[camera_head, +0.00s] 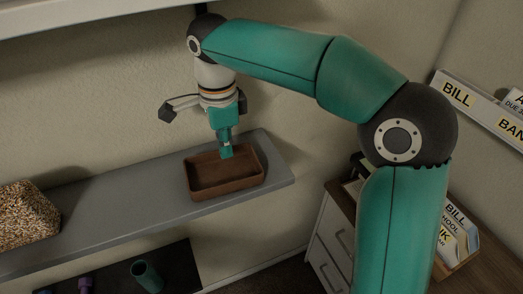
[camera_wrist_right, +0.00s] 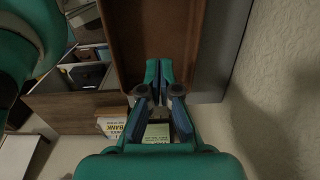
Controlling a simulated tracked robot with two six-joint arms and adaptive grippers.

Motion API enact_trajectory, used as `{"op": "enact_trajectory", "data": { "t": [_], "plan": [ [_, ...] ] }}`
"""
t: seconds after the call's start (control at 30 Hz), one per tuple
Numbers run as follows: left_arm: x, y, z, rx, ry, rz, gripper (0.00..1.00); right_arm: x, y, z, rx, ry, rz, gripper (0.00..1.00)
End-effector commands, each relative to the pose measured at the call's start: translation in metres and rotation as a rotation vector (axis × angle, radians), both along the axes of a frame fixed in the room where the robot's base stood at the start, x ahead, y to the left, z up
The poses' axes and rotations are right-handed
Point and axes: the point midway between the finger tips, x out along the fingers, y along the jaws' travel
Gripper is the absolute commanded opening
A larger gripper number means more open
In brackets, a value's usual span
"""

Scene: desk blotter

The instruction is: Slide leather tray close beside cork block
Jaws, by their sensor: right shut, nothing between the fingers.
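The brown leather tray (camera_head: 224,187) sits near the right end of a grey shelf in the head view. It also shows in the right wrist view (camera_wrist_right: 150,30), at the top. The speckled cork block (camera_head: 27,216) sits on the same shelf at the far left, with a wide stretch of bare shelf between them. My left gripper is not in view.
The grey shelf (camera_head: 110,222) is clear between block and tray, with a wall behind it. Below it, a dark lower surface holds a green cup (camera_head: 147,276). A wooden-topped drawer cabinet (camera_head: 335,225) with labelled files stands at the right.

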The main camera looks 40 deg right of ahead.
Motion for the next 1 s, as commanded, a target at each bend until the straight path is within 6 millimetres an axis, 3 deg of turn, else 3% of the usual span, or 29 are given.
{"op": "enact_trajectory", "data": {
  "t": [0.4,0.5,0.7,1.0],
  "plan": [
    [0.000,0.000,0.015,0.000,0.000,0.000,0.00,-0.026,-0.091,0.002,0.000,0.001,-0.007,0.00],
    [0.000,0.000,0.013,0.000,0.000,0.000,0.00,-0.026,-0.089,-0.021,0.001,0.006,0.000,0.00],
    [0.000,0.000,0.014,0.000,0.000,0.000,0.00,-0.026,-0.089,-0.049,0.001,0.003,-0.001,0.00],
    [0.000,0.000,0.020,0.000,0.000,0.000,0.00,-0.022,-0.079,-0.050,0.000,0.000,0.000,0.00]
  ]
}}
